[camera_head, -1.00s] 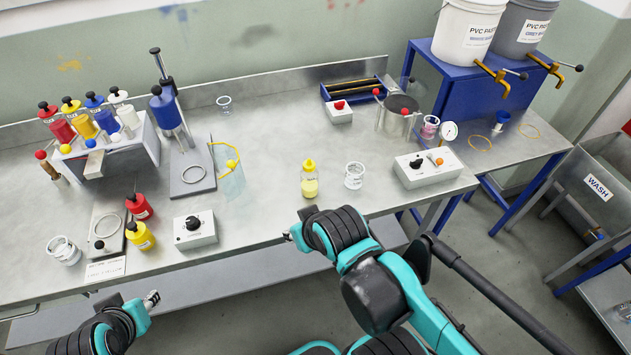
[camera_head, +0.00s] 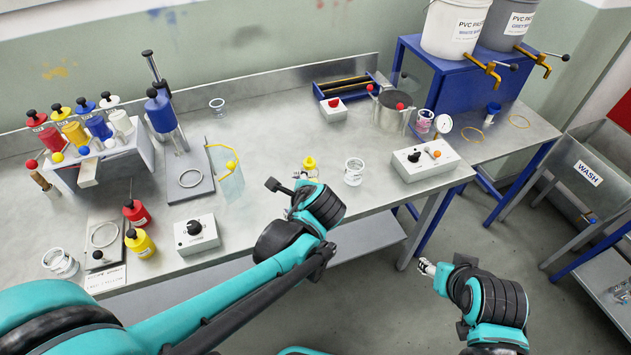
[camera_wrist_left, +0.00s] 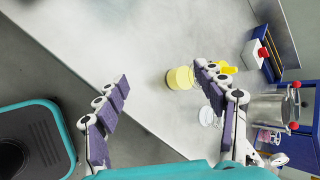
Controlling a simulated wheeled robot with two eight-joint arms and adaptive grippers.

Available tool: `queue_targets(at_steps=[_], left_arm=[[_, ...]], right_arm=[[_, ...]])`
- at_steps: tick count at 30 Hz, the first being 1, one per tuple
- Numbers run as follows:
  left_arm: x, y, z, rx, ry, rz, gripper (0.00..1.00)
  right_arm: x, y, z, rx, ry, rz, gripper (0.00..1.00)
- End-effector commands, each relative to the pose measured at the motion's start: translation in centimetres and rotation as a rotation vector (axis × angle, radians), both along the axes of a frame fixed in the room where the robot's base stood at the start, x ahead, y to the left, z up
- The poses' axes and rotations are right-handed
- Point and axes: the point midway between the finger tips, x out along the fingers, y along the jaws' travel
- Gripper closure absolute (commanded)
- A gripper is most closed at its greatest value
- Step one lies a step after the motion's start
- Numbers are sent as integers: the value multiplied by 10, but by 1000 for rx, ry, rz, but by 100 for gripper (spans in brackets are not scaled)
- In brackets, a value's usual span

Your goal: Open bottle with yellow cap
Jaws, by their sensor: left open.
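The bottle with the yellow cap (camera_head: 309,163) stands on the steel bench, and its body is mostly hidden behind my left gripper (camera_head: 297,194). In the left wrist view the bottle's pale yellow body (camera_wrist_left: 181,78) and yellow cap (camera_wrist_left: 226,67) show, with one finger partly in front of its neck. My left gripper (camera_wrist_left: 161,75) is open, its fingers wide apart, with the bottle near the right-hand finger in that view. I cannot tell whether they touch. My right gripper (camera_head: 428,267) hangs in front of the bench, away from the bottle; its jaws are too small to read.
A clear cup (camera_head: 353,172) stands just right of the bottle. A white control box (camera_head: 424,163) is farther right, and another with a black knob (camera_head: 196,235) is at left. Red (camera_head: 137,213) and yellow (camera_head: 140,242) bottles stand front left.

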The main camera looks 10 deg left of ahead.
Motion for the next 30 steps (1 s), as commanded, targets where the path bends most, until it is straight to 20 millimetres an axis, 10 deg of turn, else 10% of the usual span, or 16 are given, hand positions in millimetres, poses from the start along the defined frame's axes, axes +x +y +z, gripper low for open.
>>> queue_targets(at_steps=[12,30], left_arm=[[67,-54,-25,845,245,-478,30],[117,-15,-57,895,266,-495,30]], right_arm=[[0,0,-8,0,0,0,50],[0,0,-39,0,0,0,50]])
